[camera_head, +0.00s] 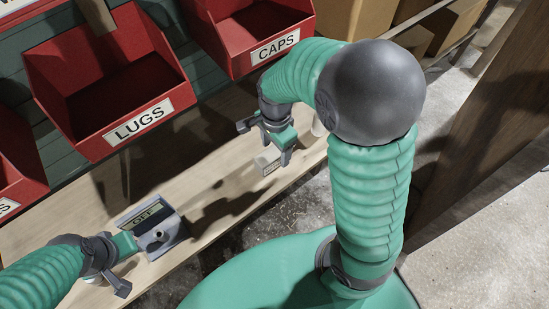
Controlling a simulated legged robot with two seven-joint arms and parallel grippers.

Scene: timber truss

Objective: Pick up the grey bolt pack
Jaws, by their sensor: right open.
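A small pale grey block (267,164), which looks like the bolt pack, lies on the wooden bench top near its front edge. It is partly hidden by my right gripper (265,142). The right gripper is open, with its fingers spread just above and around the near side of the block. I cannot tell whether they touch it. My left gripper (121,268) is low at the left, beside a grey device; its jaw opening cannot be made out.
The grey device (168,232) with an "OFF" display stands on the bench (60,222). Red bins labelled LUGS (140,126) and CAPS (275,47) hang above the bench's back. Cardboard boxes (455,25) sit at upper right, near a dark timber post (480,140).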

